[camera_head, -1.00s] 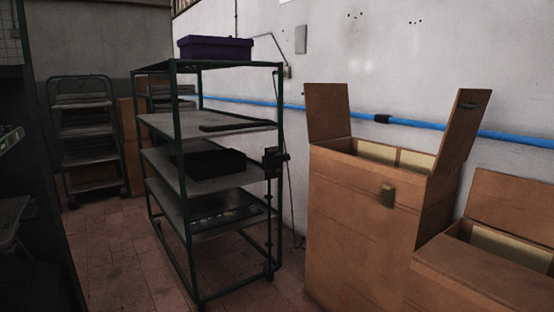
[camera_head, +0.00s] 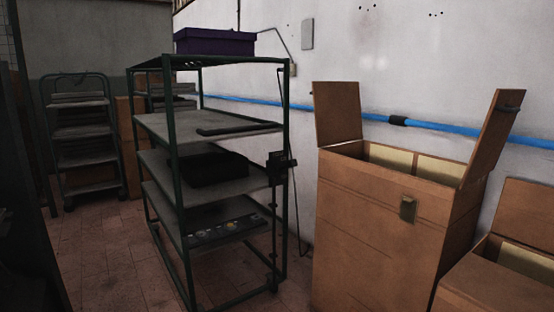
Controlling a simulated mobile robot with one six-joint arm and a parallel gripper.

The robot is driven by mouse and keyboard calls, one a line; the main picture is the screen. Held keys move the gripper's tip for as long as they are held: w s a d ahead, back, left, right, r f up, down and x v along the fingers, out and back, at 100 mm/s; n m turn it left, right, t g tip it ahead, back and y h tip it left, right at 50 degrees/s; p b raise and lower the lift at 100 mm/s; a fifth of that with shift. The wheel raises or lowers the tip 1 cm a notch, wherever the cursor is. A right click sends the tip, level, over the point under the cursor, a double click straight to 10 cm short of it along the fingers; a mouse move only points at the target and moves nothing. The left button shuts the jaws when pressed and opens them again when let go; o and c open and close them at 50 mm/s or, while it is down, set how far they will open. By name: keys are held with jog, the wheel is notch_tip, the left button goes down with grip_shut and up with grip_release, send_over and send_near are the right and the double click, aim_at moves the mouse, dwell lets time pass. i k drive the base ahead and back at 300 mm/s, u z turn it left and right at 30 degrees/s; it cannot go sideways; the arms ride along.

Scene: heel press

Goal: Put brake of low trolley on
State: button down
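I cannot pick out a low trolley or a brake pedal in this view. A tall green-framed shelf rack (camera_head: 207,124) stands in the middle with several grey shelves. A smaller green-framed tiered rack or trolley (camera_head: 84,133) with a curved top bar stands at the back left. My gripper is not in view.
Open cardboard boxes, a large one (camera_head: 372,235) and a lower one (camera_head: 500,283), stand at the right by the white wall. A purple box (camera_head: 216,42) sits on the rack. Tiled floor (camera_head: 105,255) is free at left centre. A dark structure (camera_head: 25,220) edges the left.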

aim_at(293, 163)
jog(key=i, duration=0.85)
jog(key=z, duration=1.1)
jog(key=k, duration=0.1)
jog(key=u, duration=3.2)
jog(key=i, duration=0.6)
